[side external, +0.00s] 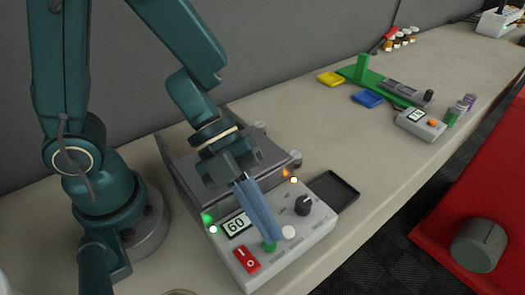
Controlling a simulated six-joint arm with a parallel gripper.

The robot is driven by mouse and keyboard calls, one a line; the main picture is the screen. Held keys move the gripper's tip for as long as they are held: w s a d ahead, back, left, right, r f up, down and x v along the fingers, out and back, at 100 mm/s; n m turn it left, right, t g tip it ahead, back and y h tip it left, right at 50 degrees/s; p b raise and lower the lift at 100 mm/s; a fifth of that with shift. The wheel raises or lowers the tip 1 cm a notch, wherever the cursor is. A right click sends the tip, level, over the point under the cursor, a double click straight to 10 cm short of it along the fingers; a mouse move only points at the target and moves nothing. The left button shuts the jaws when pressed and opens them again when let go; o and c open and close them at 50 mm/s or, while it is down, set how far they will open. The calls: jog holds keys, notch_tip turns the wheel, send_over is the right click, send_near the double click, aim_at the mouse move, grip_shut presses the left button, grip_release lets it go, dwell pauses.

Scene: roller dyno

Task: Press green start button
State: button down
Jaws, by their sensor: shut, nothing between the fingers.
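The green start button (270,246) sits on the sloped face of a light grey control box (318,222), near its front edge. My gripper (266,239) is shut and empty, pointing down with its blue-grey fingers right at the button. The fingertips overlap the button's upper part in the side view. I cannot tell whether they touch it or hover just above it. The box also has a display reading 60 (236,225), a red rocker switch (247,260), a white button (288,232) and a black knob (304,205).
A green lamp (208,218) and an orange lamp (287,173) glow by the box. The grey roller frame (190,175) stands behind it, a black tray (335,190) to its right. A second small meter (420,123), blue dish (368,98) and yellow dish (331,79) lie farther back.

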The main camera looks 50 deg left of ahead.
jog(key=shift+f, duration=0.35)
jog(key=shift+f, duration=0.4)
dwell(0.5)
jog(key=shift+r, duration=0.85)
jog(key=shift+r, duration=2.5)
